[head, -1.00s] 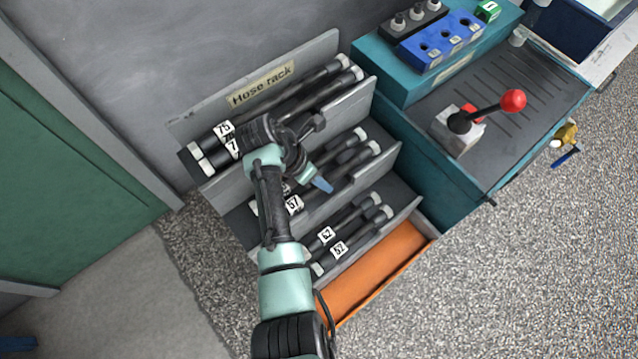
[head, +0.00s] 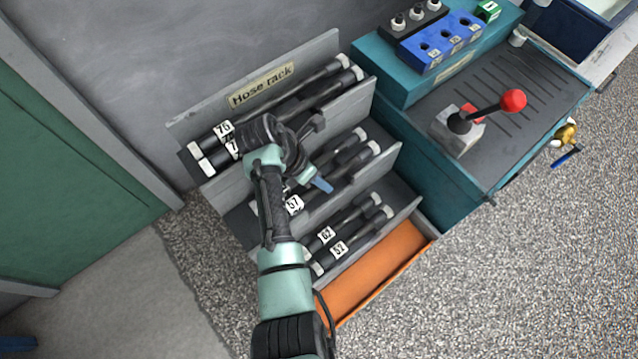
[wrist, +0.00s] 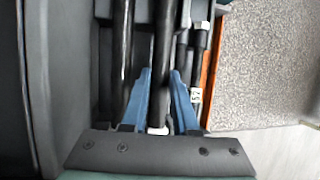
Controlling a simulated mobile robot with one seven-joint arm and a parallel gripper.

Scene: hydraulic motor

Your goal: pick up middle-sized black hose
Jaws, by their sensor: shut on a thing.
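The middle-sized black hoses lie slanted on the middle tier of the hose rack (head: 185,128). They have pale end fittings, and a label reading 57 shows on one. In the wrist view, my gripper (wrist: 161,82) has its blue fingers on either side of one black hose (wrist: 163,45), shut on it. It seems to be the front hose (head: 362,158) of that tier, still lying in the rack. Its pale end (wrist: 157,130) shows between the fingers near the palm. In the head view, my arm hides part of the middle tier, and only one blue finger shows.
Grey tier dividers run close beside the hoses. An orange tray edge (head: 375,270) is at the front. A teal bench with a red-knobbed lever (head: 512,100) stands to the right.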

